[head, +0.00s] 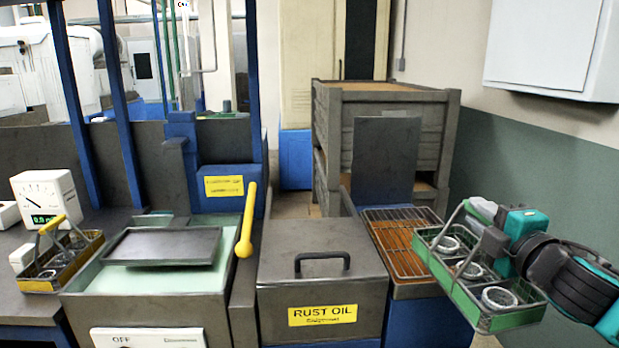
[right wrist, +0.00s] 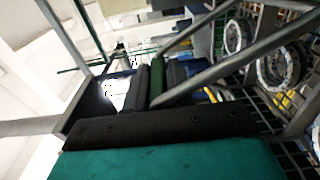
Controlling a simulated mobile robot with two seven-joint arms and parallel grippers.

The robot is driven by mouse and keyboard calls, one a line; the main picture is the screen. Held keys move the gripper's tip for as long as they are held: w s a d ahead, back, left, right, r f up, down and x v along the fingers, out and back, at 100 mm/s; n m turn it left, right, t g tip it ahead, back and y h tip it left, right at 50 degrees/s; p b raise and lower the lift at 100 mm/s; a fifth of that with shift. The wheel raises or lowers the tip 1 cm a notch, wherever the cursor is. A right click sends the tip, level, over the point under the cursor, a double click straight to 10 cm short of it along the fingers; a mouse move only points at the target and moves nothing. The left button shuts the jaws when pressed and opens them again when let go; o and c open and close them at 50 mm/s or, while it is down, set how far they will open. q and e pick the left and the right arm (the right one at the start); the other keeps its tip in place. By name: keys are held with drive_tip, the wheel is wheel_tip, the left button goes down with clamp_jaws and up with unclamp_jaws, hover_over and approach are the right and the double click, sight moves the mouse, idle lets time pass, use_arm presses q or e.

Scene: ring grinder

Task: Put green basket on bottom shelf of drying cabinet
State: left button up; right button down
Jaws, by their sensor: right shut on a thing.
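The green basket (head: 513,321) is at the right of the head view, with several metal rings in it. My right gripper (head: 494,241) is shut on its handle and holds it beside and partly in front of a wire rack. In the right wrist view, the fingers (right wrist: 153,84) close on the handle's green grip, and the basket's bars (right wrist: 225,72) and rings show beyond. I cannot clearly identify the drying cabinet or its bottom shelf in these views. My left gripper is not in view.
The wire rack (head: 388,236) lies over a brown tray. A grey rust oil box (head: 322,273) stands left of it. Stacked grey crates (head: 330,110) stand behind. A yellow basket (head: 41,286) with rings is at the far left. A white wall box (head: 548,45) hangs at upper right.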

drive_tip(key=s+a+f+h, duration=0.1)
drive_tip(key=s+a+f, duration=0.4)
drive_tip(key=s+f, duration=0.2)
drive_tip(key=s+a+f+m+h, duration=0.1)
drive_tip(key=s+a+f, duration=0.3)
drive_tip(key=s+f, duration=0.3)
drive_tip(key=shift+s+a+f+m+h, duration=0.25)
drive_tip(key=shift+s+a+m+h, duration=0.1)
drive_tip(key=shift+s, duration=0.15)
